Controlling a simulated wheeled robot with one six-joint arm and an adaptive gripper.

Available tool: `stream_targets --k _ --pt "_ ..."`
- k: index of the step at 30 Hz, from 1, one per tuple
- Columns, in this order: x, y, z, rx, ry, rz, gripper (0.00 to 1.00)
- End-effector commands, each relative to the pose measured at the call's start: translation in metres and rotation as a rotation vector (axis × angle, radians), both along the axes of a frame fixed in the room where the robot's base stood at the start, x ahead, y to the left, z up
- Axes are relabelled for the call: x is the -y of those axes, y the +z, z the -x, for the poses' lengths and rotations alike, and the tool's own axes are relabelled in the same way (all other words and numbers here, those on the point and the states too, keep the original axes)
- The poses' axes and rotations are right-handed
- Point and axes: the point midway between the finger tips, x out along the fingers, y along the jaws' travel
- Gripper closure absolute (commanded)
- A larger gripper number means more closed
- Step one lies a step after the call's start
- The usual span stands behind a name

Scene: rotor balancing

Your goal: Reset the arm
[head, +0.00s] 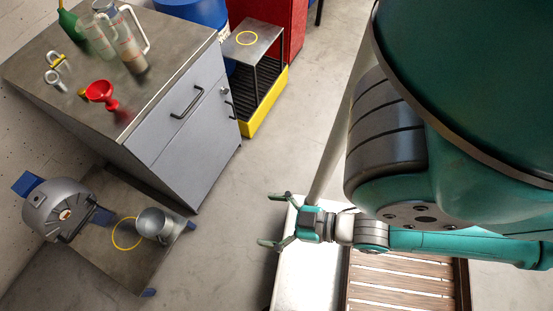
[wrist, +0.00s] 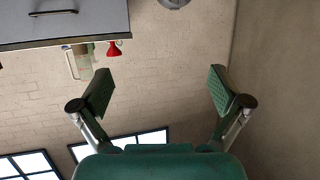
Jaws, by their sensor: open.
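My gripper (head: 275,220) is open and empty in the head view, with its two fingers spread and pointing left. It hangs in front of the pale bench top, right of the low platform. In the wrist view my gripper (wrist: 162,92) also shows open, with the green finger pads wide apart and nothing between them. My teal arm fills the right side of the head view and hides what lies behind it.
A grey cabinet (head: 182,130) holds a red funnel (head: 101,93) and clear jugs (head: 128,42). A low platform (head: 100,265) bears a metal pot (head: 153,224) and a grey rounded machine (head: 58,209). A yellow-edged stand (head: 262,104) is behind. The floor (head: 235,200) between is clear.

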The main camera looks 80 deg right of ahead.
Motion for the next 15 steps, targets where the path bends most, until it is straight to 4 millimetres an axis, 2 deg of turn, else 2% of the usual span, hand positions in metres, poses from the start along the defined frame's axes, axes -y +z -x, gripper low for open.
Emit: stream_targets --k 3,6,15 --pt "-0.002 0.014 0.014 0.018 0.012 0.0 0.01" --pt "-0.002 0.02 0.019 0.028 0.016 0.0 0.01" --pt "-0.003 0.021 0.019 0.031 0.016 0.0 0.01"
